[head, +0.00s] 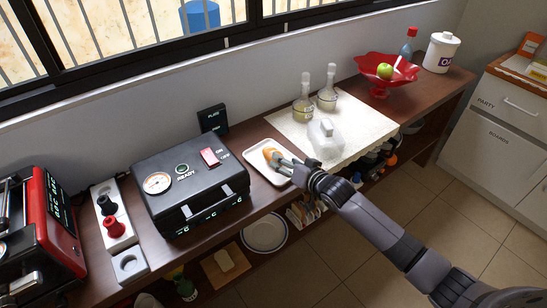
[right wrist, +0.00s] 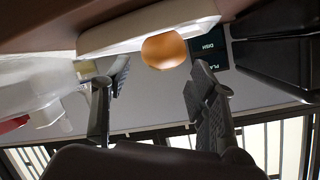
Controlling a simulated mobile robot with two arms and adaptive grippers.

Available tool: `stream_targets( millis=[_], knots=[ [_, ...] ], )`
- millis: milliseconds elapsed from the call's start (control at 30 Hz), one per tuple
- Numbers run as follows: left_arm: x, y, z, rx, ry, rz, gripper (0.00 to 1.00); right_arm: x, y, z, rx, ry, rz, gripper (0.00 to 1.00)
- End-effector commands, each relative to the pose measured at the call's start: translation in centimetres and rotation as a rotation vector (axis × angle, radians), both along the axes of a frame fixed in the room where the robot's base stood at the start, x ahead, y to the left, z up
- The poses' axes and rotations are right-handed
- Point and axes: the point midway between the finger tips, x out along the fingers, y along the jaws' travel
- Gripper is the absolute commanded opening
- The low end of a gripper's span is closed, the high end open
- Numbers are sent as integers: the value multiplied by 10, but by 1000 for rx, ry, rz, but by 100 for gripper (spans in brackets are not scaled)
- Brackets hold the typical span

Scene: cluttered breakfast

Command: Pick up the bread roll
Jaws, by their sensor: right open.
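The bread roll (head: 268,152) is small, round and orange-brown. It lies on a white tray (head: 254,168) on the wooden counter, right of the black box-shaped appliance. My right gripper (head: 284,163) reaches over the tray from the right, its fingertips close to the roll. In the right wrist view, the fingers (right wrist: 160,78) are spread open. The roll (right wrist: 164,50) shows in the gap between them, just past the tips. I see no finger closed on it; whether one touches it I cannot tell. My left gripper is not in view.
The black appliance (head: 190,182) with a gauge stands left of the tray. A clear container (head: 325,138) and two glass bottles (head: 303,108) stand on a pale mat to the right. A dark sign (head: 213,119) stands behind, near the wall.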

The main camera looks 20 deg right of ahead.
Motion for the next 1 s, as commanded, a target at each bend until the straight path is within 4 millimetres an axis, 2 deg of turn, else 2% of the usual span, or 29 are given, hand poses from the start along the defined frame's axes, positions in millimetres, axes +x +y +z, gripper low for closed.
stream_targets(
  millis=[167, 500, 800, 1000],
  knots=[
    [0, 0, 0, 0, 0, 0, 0, 11, 4, -3, 2, -2, 0, 53],
    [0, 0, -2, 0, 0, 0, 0, 46, 17, -17, 1, -1, 0, 53],
    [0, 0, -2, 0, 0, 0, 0, 48, 17, -18, 0, 0, 0, 53],
    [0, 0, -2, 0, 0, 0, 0, 48, 17, -18, 0, 0, 0, 39]
  ],
)
